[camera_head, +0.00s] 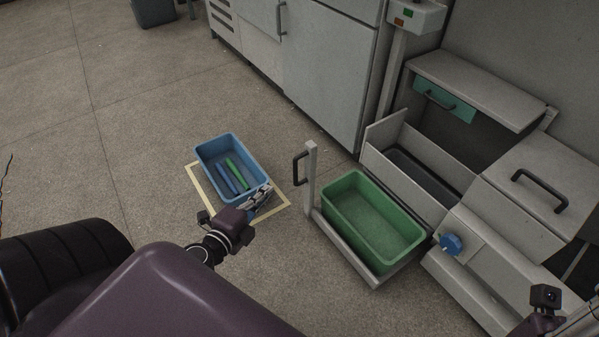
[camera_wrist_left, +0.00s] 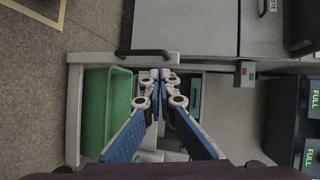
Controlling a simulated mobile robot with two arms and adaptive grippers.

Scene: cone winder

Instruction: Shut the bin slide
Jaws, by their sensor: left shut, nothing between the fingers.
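The bin slide (camera_head: 343,238) is a pale metal frame pulled out from the machine over the floor. It carries a green bin (camera_head: 374,212), which looks empty. At its front left corner stands an upright post (camera_head: 311,178) with a black handle (camera_head: 298,169). In the left wrist view the handle (camera_wrist_left: 143,52) and green bin (camera_wrist_left: 118,110) lie beyond the fingers. My left gripper (camera_head: 268,188) is shut and empty, left of the slide and apart from the handle in the head view. My right arm's edge shows at bottom right; its fingers are out of frame.
A blue bin (camera_head: 229,146) with green and blue tubes stands inside a yellow floor outline (camera_head: 196,184). Behind the slide is the machine with an open compartment (camera_head: 420,172), a blue knob (camera_head: 451,244) and a black-handled cover (camera_head: 548,180). Grey cabinets (camera_head: 325,75) stand behind.

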